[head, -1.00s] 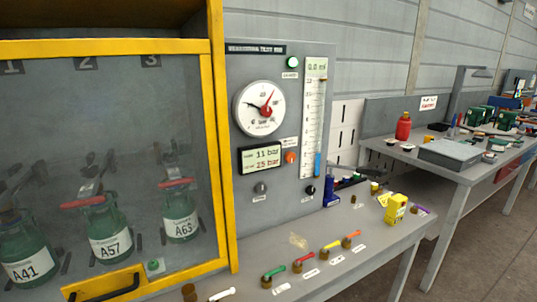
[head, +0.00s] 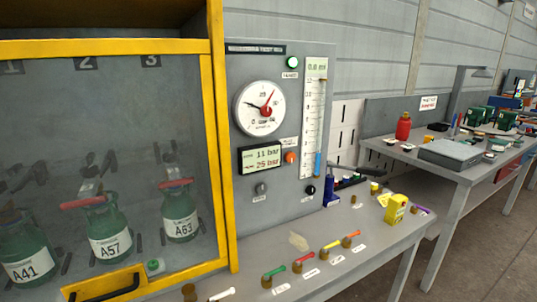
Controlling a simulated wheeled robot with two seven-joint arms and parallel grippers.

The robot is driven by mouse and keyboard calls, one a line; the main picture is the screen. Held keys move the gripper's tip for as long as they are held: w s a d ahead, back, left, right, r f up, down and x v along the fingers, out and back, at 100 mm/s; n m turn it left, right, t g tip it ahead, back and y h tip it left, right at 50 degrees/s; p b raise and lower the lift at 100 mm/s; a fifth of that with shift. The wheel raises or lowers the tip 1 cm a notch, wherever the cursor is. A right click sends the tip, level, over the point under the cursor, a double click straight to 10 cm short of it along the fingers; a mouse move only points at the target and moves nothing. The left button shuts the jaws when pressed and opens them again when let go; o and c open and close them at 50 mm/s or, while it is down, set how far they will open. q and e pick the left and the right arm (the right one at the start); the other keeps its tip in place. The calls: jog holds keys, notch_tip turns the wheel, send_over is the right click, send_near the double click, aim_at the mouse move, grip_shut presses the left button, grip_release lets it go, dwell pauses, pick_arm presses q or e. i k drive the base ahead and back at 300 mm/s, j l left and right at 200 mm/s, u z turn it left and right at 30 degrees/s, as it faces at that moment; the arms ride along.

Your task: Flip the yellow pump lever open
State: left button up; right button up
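The yellow lever (head: 333,244) lies on the grey bench in a row of small coloured levers, each on a brown fitting with a white label. It sits between a red lever (head: 303,258) and an orange lever (head: 352,235), lying low and nearly flat along the bench. The label beside it is too small to read. A green lever (head: 273,272) and a white lever (head: 222,294) are nearer the front. Neither of my grippers is in view.
A yellow-framed cabinet (head: 219,150) with green cylinders stands at the left. Behind the levers is a panel with a round gauge (head: 260,107) and a display. A blue bottle-like thing (head: 330,190) and a yellow box (head: 396,209) stand on the bench (head: 345,272). Another table (head: 455,175) is at the right.

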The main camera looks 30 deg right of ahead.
aim_at(337, 243)
jog(key=z, duration=1.4)
